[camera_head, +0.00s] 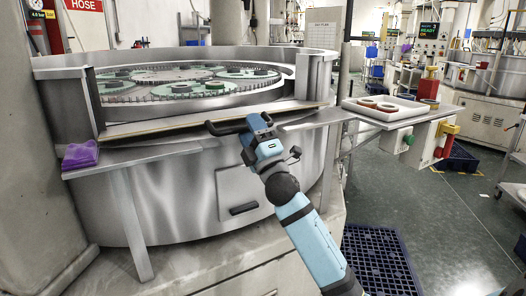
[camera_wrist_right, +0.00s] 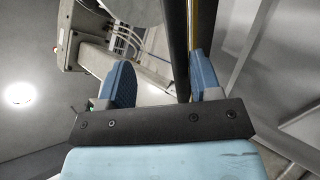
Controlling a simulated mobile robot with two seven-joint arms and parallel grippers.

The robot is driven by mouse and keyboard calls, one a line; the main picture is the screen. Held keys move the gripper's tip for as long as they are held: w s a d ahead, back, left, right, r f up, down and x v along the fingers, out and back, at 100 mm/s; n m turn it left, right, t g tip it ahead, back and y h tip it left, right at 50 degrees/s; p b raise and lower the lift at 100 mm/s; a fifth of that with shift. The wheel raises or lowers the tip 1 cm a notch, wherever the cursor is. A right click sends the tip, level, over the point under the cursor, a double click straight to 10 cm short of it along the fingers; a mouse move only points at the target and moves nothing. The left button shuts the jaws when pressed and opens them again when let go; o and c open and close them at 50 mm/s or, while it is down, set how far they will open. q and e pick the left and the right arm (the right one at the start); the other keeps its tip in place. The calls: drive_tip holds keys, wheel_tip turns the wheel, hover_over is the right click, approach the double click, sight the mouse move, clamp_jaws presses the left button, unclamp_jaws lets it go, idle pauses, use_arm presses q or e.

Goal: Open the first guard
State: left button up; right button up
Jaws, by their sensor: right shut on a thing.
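The first guard (camera_head: 160,122) shows as a pale, thin edge with a curved panel across the front opening of the big round metal lapping machine (camera_head: 150,195). Its black bar handle (camera_head: 222,127) sticks out at the front. My right gripper (camera_head: 257,122) is shut on this handle near its right part. In the right wrist view the dark handle bar (camera_wrist_right: 178,45) runs between the blue fingers of the right gripper (camera_wrist_right: 160,70). The bar lies close to the right finger. The contact itself is partly hidden. My left gripper is not in view.
Inside the machine lies a toothed plate with green carriers (camera_head: 180,85). A purple cloth (camera_head: 80,155) lies on the left ledge. At right are a tray with round parts (camera_head: 385,108) and a control box with coloured buttons (camera_head: 425,145).

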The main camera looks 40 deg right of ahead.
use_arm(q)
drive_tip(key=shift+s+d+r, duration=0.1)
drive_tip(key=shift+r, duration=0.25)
use_arm(e)
drive_tip(key=v, duration=0.8)
drive_tip(key=shift+s+r, duration=0.35)
drive_tip(key=shift+r, duration=0.05)
